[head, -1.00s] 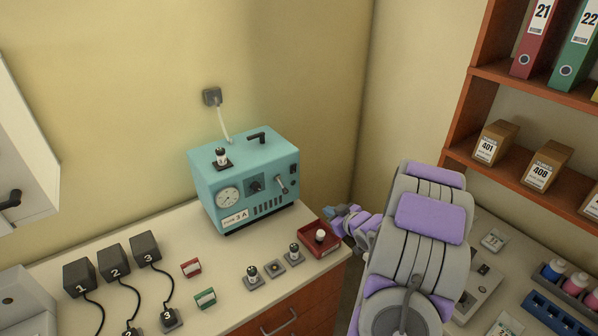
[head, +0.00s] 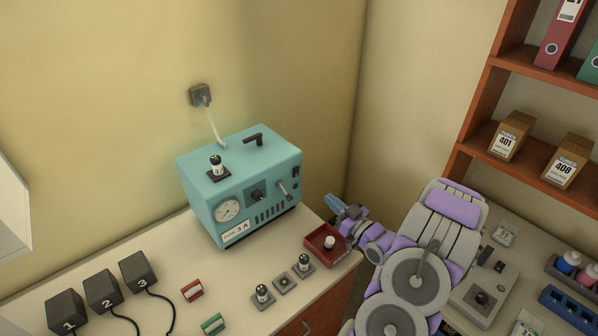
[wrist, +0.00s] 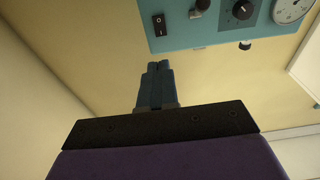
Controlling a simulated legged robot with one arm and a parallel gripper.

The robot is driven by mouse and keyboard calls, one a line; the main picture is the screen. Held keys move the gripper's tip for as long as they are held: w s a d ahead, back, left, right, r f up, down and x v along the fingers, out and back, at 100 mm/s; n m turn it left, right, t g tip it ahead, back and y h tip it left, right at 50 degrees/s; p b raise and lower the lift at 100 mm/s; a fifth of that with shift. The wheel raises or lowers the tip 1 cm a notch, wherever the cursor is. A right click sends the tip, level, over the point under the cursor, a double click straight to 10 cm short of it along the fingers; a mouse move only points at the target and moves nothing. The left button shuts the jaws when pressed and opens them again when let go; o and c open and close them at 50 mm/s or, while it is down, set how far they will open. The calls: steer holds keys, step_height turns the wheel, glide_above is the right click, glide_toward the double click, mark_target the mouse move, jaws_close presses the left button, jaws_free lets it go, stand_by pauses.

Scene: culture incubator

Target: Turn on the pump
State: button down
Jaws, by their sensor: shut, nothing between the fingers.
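The teal pump (head: 240,190), labelled "PUMP 3 A", stands on the counter against the wall. Its front has a round gauge (head: 228,211), a black knob (head: 257,195), a lever (head: 284,190) and a small dark switch at the right edge (head: 295,171). In the wrist view the rocker switch (wrist: 159,25), marked with I and O, is on the pump's front panel (wrist: 200,36). My gripper (head: 333,203) is right of the pump, apart from it. In the wrist view its blue fingers (wrist: 158,66) are together and empty, below the switch in the picture.
A red tray (head: 314,244) with a white-capped item lies on the counter below my gripper. Small valve-like parts (head: 263,296) and numbered black boxes (head: 138,270) stand in front and left. A plugged cable runs to the wall socket (head: 201,95). Shelves (head: 530,65) stand right.

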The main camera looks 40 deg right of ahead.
mark_target(298, 170)
steer(key=shift+a, duration=0.15)
steer(key=w, duration=0.4)
steer(key=w+r+b, duration=0.1)
steer(key=w, duration=0.4)
steer(key=w+d, duration=0.1)
steer(key=w, duration=0.3)
steer(key=shift+w+r, duration=0.35)
steer(key=shift+w, duration=0.05)
